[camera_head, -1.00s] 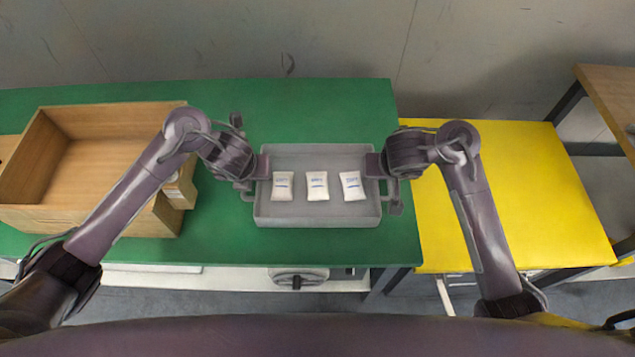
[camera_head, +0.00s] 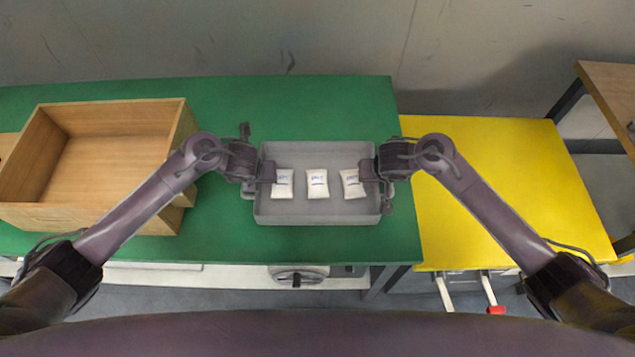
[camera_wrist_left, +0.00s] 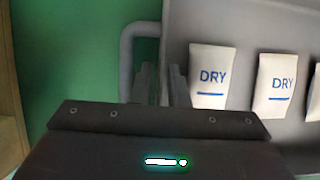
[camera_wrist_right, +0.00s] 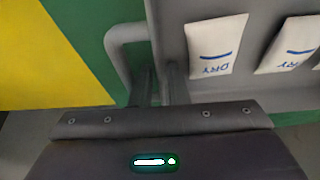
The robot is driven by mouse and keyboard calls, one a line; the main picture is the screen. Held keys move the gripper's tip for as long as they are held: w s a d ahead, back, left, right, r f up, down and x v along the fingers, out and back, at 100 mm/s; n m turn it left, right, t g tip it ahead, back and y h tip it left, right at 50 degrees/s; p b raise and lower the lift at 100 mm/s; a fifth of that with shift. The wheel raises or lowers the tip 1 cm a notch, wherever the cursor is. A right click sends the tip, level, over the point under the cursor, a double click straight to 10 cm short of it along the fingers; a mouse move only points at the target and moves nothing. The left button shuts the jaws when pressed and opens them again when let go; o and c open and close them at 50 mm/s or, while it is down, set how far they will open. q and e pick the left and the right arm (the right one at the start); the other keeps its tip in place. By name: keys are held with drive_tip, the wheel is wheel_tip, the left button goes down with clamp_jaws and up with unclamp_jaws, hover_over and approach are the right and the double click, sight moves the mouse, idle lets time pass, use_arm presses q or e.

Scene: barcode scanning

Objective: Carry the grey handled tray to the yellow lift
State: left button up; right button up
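The grey handled tray (camera_head: 318,216) rests on the green table in the middle of the head view, with three white packets marked DRY (camera_head: 317,184) in a row inside. My left gripper (camera_head: 266,170) is at its left wall. In the left wrist view its fingers (camera_wrist_left: 163,86) sit close on either side of that wall, one inside the handle loop (camera_wrist_left: 128,60). My right gripper (camera_head: 368,170) is at the right wall. Its fingers (camera_wrist_right: 161,86) likewise pinch the wall beside the other handle (camera_wrist_right: 113,50). The yellow lift (camera_head: 510,190) stands right of the table.
A wooden box (camera_head: 100,150) stands on the green table (camera_head: 300,100) at the left, near my left arm. The lift's top is empty. A brown table (camera_head: 610,90) stands at the far right.

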use_arm(q)
drive_tip(key=shift+c, duration=0.2)
use_arm(e)
drive_tip(key=shift+c, duration=0.2)
use_arm(q)
clamp_jaws()
use_arm(e)
clamp_jaws()
use_arm(q)
drive_tip(key=shift+w+r, duration=0.1)
drive_tip(key=shift+r, duration=0.1)
use_arm(e)
drive_tip(key=shift+r, duration=0.2)
